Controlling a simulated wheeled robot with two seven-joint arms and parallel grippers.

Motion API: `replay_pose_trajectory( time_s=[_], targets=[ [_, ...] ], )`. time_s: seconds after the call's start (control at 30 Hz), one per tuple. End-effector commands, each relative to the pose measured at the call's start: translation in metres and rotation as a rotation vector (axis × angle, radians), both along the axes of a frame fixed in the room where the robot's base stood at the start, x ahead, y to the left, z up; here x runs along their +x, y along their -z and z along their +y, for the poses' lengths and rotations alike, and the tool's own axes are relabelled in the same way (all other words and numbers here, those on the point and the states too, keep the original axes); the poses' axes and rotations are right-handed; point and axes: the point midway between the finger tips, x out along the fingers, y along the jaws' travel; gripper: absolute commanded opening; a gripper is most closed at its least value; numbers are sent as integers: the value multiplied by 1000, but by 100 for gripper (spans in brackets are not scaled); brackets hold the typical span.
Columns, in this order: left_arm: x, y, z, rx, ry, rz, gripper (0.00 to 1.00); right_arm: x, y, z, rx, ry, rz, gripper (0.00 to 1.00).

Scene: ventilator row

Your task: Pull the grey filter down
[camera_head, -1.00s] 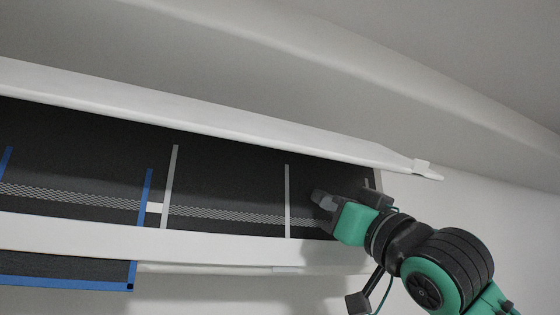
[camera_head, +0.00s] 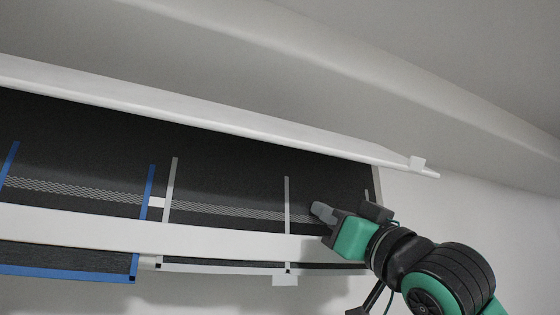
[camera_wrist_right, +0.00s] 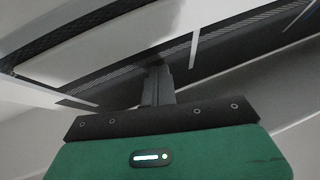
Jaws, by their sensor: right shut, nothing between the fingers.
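The grey filter (camera_head: 287,205) is a dark mesh panel with light grey strips, set in the long opening of the white unit. Its lower edge (camera_head: 220,268) shows below the white front bar, with a narrow band of dark mesh above it and a small pale tab (camera_head: 285,280). My right gripper (camera_head: 318,210) is shut and empty, its fingertips at the dark mesh right of a grey strip. Whether they touch it I cannot tell. In the right wrist view the fingers (camera_wrist_right: 158,82) point at the mesh beside a grey strip (camera_wrist_right: 193,48). My left gripper is out of view.
A blue-framed filter (camera_head: 146,195) sits to the left, its lower part (camera_head: 70,272) hanging below the white front bar (camera_head: 200,238). A long white flap (camera_head: 220,122) juts out above the opening. Plain wall (camera_head: 440,210) lies to the right.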

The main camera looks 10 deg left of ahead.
Motion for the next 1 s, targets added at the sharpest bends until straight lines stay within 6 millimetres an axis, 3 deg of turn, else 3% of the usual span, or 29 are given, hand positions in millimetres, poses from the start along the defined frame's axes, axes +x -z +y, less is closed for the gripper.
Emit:
replay_pose_trajectory(
  time_s=[0.57,1.0],
  targets=[
    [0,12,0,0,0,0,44,3,18,1,-3,1,6,0],
    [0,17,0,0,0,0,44,-8,16,-6,-2,1,2,0]
  ],
)
